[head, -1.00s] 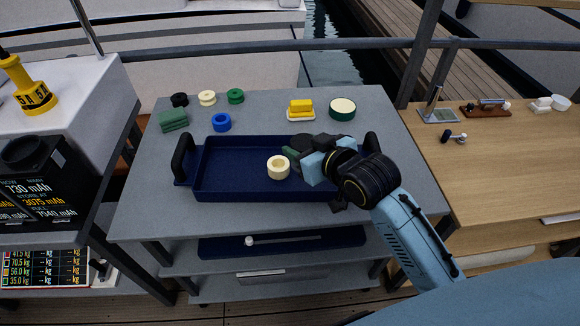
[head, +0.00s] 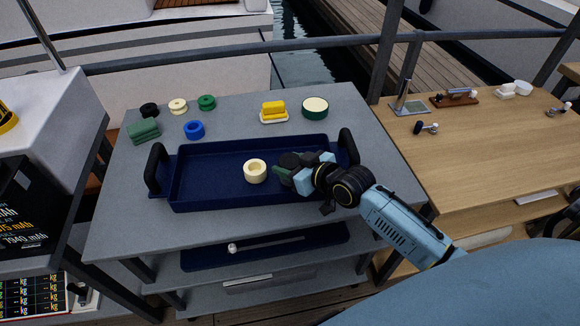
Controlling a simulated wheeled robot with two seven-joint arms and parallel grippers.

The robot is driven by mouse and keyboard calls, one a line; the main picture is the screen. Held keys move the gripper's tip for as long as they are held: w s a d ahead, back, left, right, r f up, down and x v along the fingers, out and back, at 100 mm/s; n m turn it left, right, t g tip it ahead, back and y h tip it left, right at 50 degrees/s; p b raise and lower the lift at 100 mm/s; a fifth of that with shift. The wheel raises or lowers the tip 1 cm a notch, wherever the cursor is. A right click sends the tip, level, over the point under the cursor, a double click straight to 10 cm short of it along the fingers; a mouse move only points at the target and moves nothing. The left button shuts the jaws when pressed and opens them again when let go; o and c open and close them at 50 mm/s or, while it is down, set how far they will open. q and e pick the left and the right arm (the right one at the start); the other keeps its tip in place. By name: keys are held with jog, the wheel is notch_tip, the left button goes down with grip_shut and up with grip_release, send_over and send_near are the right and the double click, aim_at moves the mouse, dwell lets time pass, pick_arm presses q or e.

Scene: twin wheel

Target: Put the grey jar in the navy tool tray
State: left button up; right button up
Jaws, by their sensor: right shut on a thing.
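The navy tool tray (head: 205,201) lies on the grey table top, with a black handle at each end. My right gripper (head: 287,170) is over the right half of the tray. It is shut on a dark grey round thing (head: 290,159), which looks like the grey jar and is mostly hidden by the gripper. I cannot tell whether the jar touches the tray floor. A cream ring-shaped thing (head: 255,171) sits in the tray just left of my gripper. My left gripper is not in view.
Behind the tray are a blue ring (head: 194,129), green blocks (head: 143,130), several small rolls, yellow blocks (head: 273,109) on a white dish and a green-sided round tin (head: 315,107). A wooden table (head: 470,150) stands to the right. The tray's left half is clear.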

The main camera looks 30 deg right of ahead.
jog(key=shift+f, duration=0.35)
jog(key=o, duration=1.1)
jog(key=shift+c, duration=0.2)
jog(key=shift+r, duration=0.15)
jog(key=p+v, duration=0.1)
jog(key=v, duration=1.1)
